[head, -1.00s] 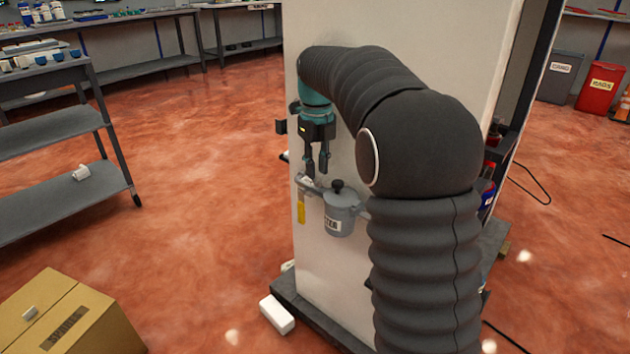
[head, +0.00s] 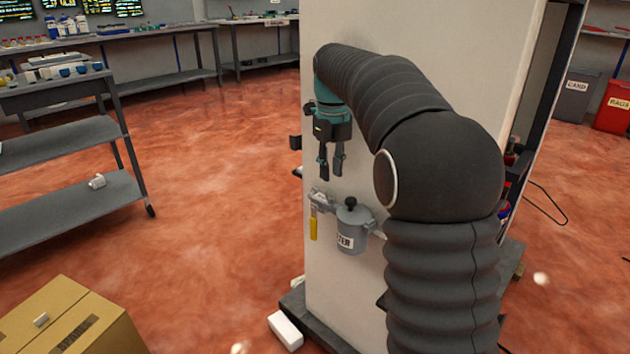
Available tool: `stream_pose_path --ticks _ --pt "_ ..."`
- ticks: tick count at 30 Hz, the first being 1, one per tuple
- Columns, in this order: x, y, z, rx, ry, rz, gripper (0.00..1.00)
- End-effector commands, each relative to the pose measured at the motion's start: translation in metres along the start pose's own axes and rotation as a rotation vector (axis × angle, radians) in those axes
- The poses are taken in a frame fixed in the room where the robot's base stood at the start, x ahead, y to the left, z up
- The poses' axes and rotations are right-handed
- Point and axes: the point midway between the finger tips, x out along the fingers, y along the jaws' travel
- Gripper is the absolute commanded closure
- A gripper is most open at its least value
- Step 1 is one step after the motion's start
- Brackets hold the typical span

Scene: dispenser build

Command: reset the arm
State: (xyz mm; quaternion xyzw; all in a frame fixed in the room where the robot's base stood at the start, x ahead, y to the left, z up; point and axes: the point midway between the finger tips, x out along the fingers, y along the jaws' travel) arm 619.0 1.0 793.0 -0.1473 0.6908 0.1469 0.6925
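My arm, in a dark ribbed sleeve, bends over in front of a tall white panel (head: 420,22) in the head view. My gripper (head: 330,174), dark with a teal wrist, points down beside the panel's left part. Its two fingers stand apart with nothing visible between them. Below the fingertips, and apart from them, are a grey bracket with a yellow handle (head: 314,228) and a grey lidded canister (head: 352,230) with a black knob and a partly readable label.
A grey shelf cart (head: 90,195) stands at the left, and a cardboard box (head: 95,318) at the lower left. A white block (head: 286,330) lies by the panel's base. Bins (head: 615,105) stand at the far right. The red floor between the cart and panel is clear.

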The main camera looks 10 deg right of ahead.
Motion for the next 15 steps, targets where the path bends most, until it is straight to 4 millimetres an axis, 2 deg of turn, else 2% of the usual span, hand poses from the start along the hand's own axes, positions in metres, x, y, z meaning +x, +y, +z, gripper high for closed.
stream_pose_path --ticks 5,15 --pt "-0.012 0.010 -0.022 -0.190 -0.034 -0.019 0.76" --pt "-0.025 0.045 -0.103 -0.893 -0.111 -0.131 0.76"
